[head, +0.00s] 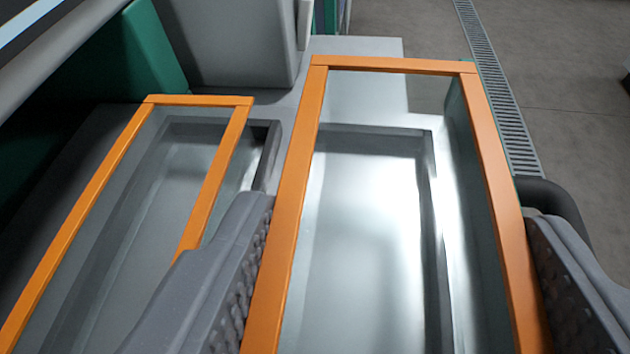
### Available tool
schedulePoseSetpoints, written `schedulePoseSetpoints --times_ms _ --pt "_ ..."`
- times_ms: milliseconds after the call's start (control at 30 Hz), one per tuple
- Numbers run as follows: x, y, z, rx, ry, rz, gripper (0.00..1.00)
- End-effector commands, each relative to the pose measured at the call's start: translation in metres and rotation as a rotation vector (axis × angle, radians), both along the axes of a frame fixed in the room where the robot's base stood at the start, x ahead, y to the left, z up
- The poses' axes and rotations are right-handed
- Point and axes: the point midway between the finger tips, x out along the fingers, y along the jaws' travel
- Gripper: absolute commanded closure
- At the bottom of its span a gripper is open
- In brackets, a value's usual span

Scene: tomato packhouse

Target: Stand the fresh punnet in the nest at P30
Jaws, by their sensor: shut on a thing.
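My gripper (400,220) is shut on a clear punnet with an orange rim (395,66). One grey padded finger is at its left side and one at its right. The punnet looks empty and upright, and its near end runs out of the bottom of the picture. A rectangular recess, the nest (434,165), shows through and under its clear base. I cannot tell whether the base is inside the nest or above it. No P30 label is readable.
A second orange-rimmed clear punnet (200,100) stands close on the left, over another recess (273,135). A grey block (225,40) and green panel (140,50) stand behind. A floor drain grate (500,100) runs along the right.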

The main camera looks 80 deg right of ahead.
Motion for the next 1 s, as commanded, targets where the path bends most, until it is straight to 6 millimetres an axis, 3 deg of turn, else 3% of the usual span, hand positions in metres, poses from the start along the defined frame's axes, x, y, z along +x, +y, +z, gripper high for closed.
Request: schedulePoseSetpoints --times_ms 233,500,800,833,900,1000 --pt "0.008 -0.016 -0.002 0.002 -0.001 -0.004 0.58" --pt "0.009 -0.014 -0.037 0.001 0.0 0.001 0.58" --pt "0.009 -0.014 -0.037 0.0 -0.002 0.0 0.58" --pt "0.009 -0.014 -0.037 0.001 -0.002 0.0 0.34" --pt "0.009 -0.014 -0.037 0.001 -0.001 0.001 0.15" --pt "0.009 -0.014 -0.037 0.001 -0.001 0.001 0.15"
